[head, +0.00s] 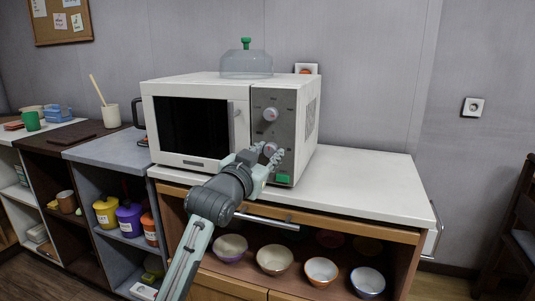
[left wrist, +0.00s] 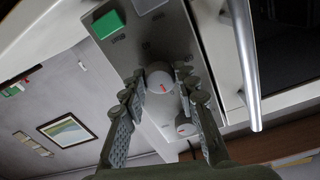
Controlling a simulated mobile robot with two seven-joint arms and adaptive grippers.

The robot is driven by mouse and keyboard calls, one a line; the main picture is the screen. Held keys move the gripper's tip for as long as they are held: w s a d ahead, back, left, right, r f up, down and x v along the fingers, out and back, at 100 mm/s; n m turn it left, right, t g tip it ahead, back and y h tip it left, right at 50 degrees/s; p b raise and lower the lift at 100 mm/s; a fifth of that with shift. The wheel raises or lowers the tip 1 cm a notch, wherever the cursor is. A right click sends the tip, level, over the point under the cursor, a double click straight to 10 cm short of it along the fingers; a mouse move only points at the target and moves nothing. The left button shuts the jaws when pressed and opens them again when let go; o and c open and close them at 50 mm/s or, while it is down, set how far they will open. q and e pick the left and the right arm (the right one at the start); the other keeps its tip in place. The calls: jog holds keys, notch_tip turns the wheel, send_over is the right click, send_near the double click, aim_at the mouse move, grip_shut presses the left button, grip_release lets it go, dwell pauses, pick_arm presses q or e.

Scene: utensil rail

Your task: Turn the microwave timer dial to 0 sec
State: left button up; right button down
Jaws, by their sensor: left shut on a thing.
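The white microwave (head: 190,88) stands on the white counter with its door shut. Its grey control panel has an upper dial (head: 270,114) and a lower dial (head: 270,149). My left gripper (head: 273,157) is at the lower dial, shut on it. The dial markings are too small to read. My right gripper is not in view.
A green button (head: 283,179) is below the lower dial. The door handle (left wrist: 243,60) runs close beside my left gripper. A glass cover (head: 246,65) with a green knob sits on the microwave. The counter (head: 365,185) is clear to the right.

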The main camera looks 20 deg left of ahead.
pick_arm(q)
jog(key=o, duration=1.1)
jog(key=shift+o, duration=0.2)
jog(key=s, duration=1.2)
jog(key=shift+a, duration=0.4)
jog(key=s+a+f+n+g+y, duration=0.15)
jog(key=f+g, duration=0.25)
jog(key=f, duration=1.3)
jog(key=a+f+g, duration=0.2)
jog(key=f+g, duration=0.2)
jog(key=f, duration=1.3)
jog(key=s+a+f+g, duration=0.1)
jog(key=s+f+g, duration=0.3)
jog(key=s+f, duration=0.9)
jog(key=s+a+f+g+y, duration=0.1)
jog(key=s+a+f+g, duration=0.1)
jog(key=s+f, duration=1.1)
notch_tip(320, 180, down, 4)
jog(key=shift+s+a+f+g, duration=0.25)
jog(key=shift+s+g, duration=0.1)
jog(key=shift+g, duration=0.55)
